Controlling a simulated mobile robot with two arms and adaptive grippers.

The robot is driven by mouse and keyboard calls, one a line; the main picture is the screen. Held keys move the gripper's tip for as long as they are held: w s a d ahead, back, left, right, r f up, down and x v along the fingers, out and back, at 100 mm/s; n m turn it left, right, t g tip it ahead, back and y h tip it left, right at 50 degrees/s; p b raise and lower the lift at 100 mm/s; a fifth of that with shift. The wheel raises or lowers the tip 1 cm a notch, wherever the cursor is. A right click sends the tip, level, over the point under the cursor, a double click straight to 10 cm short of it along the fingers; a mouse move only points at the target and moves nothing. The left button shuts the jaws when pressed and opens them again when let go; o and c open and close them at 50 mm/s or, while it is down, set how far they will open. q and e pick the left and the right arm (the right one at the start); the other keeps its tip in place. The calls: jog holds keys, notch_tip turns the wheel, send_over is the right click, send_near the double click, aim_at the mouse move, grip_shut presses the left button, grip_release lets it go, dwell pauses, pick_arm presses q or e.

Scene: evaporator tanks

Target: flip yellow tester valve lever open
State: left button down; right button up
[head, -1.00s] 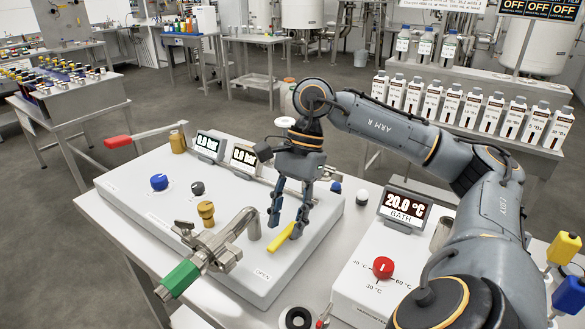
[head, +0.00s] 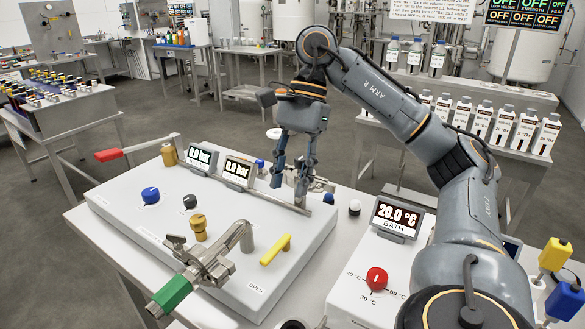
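The yellow lever (head: 275,250) lies slanted on the grey panel box (head: 222,277), near the OPEN label (head: 256,288). My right gripper (head: 289,193) is behind and above the lever, apart from it, over the back right part of the box. Its two fingers point down with a gap between them, and I see nothing held. A metal pipe fitting shows behind and beside the fingers. My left gripper is not in view.
A metal pipe with a green handle (head: 170,295) stands out left of the lever. A brass knob (head: 198,226) and a blue knob (head: 150,195) are farther left. The bath unit with a red knob (head: 376,279) stands to the right.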

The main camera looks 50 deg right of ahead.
jog(key=shift+d+r, duration=0.2)
jog(key=shift+r, duration=0.15)
dwell(0.5)
